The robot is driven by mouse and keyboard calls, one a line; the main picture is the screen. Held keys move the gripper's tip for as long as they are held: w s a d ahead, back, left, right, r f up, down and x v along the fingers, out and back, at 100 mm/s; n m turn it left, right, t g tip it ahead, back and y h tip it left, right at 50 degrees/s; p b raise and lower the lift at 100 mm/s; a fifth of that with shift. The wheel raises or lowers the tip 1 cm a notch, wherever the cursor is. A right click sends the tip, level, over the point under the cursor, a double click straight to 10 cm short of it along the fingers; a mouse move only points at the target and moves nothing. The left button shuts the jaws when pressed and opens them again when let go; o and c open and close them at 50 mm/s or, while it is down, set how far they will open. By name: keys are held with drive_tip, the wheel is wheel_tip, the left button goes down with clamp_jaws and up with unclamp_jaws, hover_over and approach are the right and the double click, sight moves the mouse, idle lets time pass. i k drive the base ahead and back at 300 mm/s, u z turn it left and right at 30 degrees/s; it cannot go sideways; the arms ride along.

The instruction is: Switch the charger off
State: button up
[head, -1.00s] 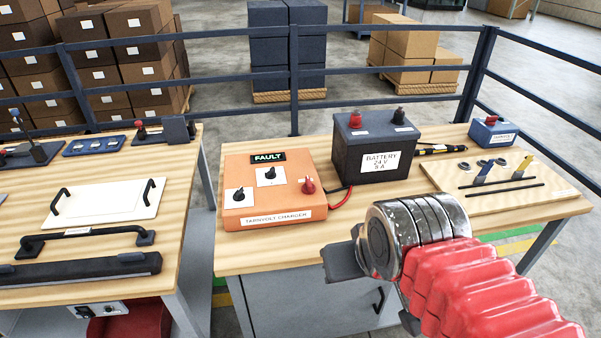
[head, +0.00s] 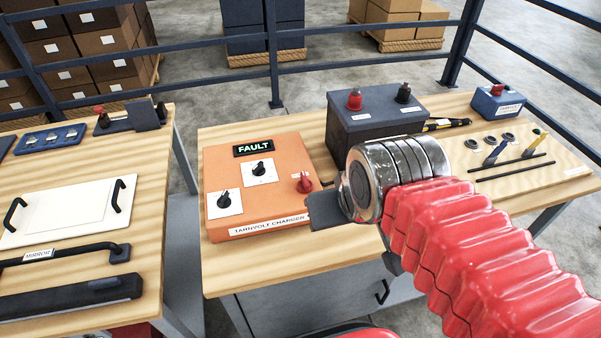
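The orange charger (head: 277,193), labelled TARNVOLT CHARGER, sits on the right-hand wooden bench. Small marks on the plates are too small to read. My gripper (head: 328,209) is in front of the charger's lower right corner in the picture, with one dark finger overlapping its label. The wrist hides the rest, so its opening cannot be told.
A dark battery (head: 372,118) with red and black terminals stands right of the charger, partly behind my wrist. A small blue box (head: 498,102) and a board with levers (head: 545,165) lie farther right. Another bench (head: 150,170) stands left across a gap. A railing (head: 200,67) runs behind.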

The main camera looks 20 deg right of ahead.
sight(304, 186)
drive_tip(key=z, duration=0.2)
drive_tip(key=k, duration=1)
drive_tip(key=u, duration=0.7)
drive_tip(key=i, duration=1)
drive_tip(key=z, duration=0.05)
